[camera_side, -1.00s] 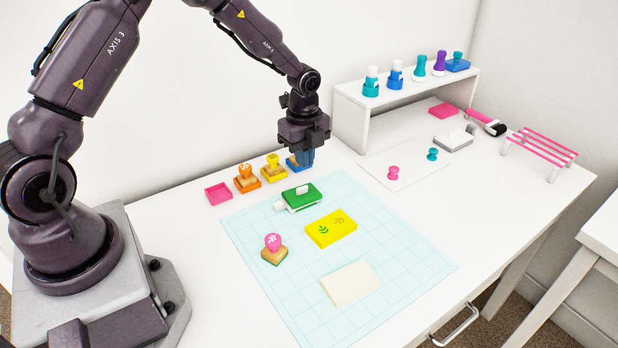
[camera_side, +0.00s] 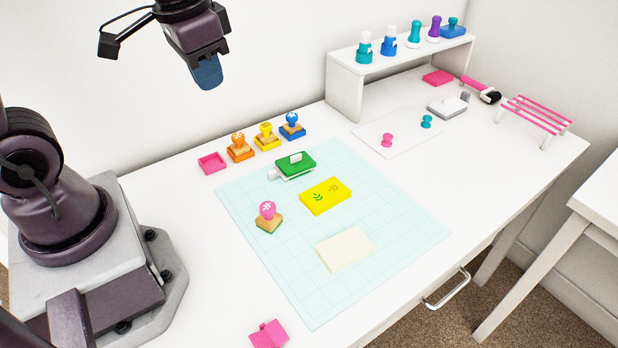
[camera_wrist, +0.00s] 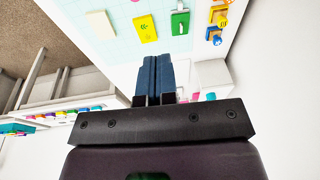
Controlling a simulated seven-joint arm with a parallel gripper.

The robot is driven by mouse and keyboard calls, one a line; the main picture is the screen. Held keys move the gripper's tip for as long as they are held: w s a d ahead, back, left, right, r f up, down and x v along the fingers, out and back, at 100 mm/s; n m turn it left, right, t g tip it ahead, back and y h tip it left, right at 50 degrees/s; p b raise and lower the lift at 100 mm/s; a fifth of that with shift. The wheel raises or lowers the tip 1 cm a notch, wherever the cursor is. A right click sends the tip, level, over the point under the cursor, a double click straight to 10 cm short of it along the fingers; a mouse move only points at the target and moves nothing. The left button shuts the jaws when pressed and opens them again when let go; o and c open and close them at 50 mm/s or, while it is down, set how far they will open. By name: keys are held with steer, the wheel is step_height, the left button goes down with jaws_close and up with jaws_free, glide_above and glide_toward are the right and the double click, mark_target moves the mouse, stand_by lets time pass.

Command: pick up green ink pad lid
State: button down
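The green ink pad lid (camera_side: 296,163) is a green block with a white grip on top. It sits at the upper part of the pale blue grid mat (camera_side: 285,268), with a white piece showing under and beside it. It also shows in the wrist view (camera_wrist: 182,20), beyond the fingertips. My gripper (camera_side: 208,76) is raised high above the table, up and left of the lid in the side view. Its blue fingers (camera_wrist: 158,62) appear pressed together in the wrist view, with nothing seen between them.
A yellow pad (camera_side: 325,196), a pink-handled stamp (camera_side: 268,215) and a cream block (camera_side: 344,249) are on the mat. A pink tray (camera_side: 212,162) and orange, yellow and blue stamps (camera_side: 292,125) stand behind it. A white shelf (camera_side: 345,85) stands at the back.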

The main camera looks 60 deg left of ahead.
steer(key=s+d+r+t, duration=0.2)
steer(key=s+r+t, duration=0.1)
steer(key=s+r, duration=0.1)
steer(key=shift+s+d+r+h, duration=0.15)
steer(key=shift+s+r+h, duration=0.1)
steer(key=shift+s+h, duration=0.15)
steer(key=c, duration=1.7)
jaws_free()
steer(key=shift+s+d+r, duration=0.1)
steer(key=shift+r, duration=0.25)
steer(key=o, duration=0.4)
steer(key=shift+d+r+t, duration=0.1)
steer(key=shift+r+t, duration=0.05)
steer(key=shift+t, duration=0.15)
steer(key=o, duration=0.6)
